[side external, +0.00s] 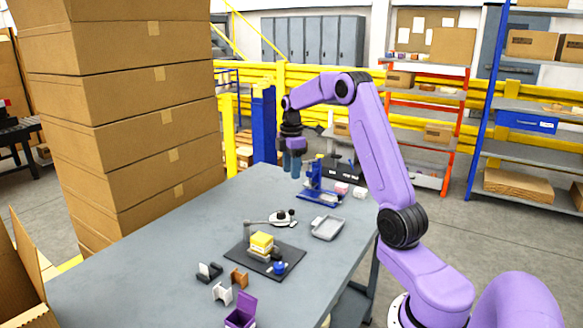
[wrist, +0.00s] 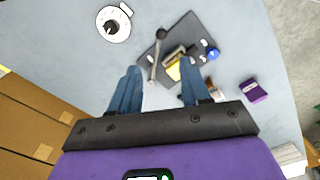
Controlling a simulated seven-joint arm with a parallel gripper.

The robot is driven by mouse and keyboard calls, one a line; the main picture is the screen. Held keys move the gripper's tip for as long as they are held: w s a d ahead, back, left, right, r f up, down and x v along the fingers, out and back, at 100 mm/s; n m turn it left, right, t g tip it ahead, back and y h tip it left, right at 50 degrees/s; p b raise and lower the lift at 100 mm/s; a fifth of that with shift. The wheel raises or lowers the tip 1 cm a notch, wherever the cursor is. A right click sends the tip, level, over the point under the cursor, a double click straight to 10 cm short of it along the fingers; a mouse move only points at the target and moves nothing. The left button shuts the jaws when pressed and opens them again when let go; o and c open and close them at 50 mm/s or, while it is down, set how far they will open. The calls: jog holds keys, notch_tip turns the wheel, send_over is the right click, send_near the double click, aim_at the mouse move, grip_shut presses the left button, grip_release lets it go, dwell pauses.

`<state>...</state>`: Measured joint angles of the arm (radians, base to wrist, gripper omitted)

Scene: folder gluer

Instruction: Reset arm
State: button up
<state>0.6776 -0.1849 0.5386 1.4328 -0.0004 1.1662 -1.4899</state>
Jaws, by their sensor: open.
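My gripper (side external: 291,170) hangs over the far end of the grey table (side external: 170,235), with its blue fingers pointing down, left of the blue stand (side external: 314,180). In the wrist view my gripper (wrist: 158,85) has its two blue fingers spread apart with nothing between them. My purple arm reaches in from the right and bends down at the wrist. No object is in contact with the fingers in either view.
A dark mat (side external: 238,255) carries a yellow block (side external: 262,240) and a blue knob. Tall stacked cartons (side external: 130,125) border the table's left. The table's left front is clear.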

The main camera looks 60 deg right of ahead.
jog(key=shift+a+r, duration=0.1)
dwell(0.4)
jog(key=s+a+r, duration=0.1)
jog(key=s+a, duration=0.3)
jog(key=a, duration=1)
jog(key=s+a+r, duration=0.1)
jog(key=s+a, duration=0.3)
jog(key=a, duration=0.9)
jog(key=s+a+f, duration=0.1)
jog(key=s+a, duration=0.2)
jog(key=s, duration=0.9)
jog(key=s+a+f+n, duration=0.1)
jog(key=s+a, duration=0.3)
jog(key=s, duration=0.8)
jog(key=shift+f, duration=0.45)
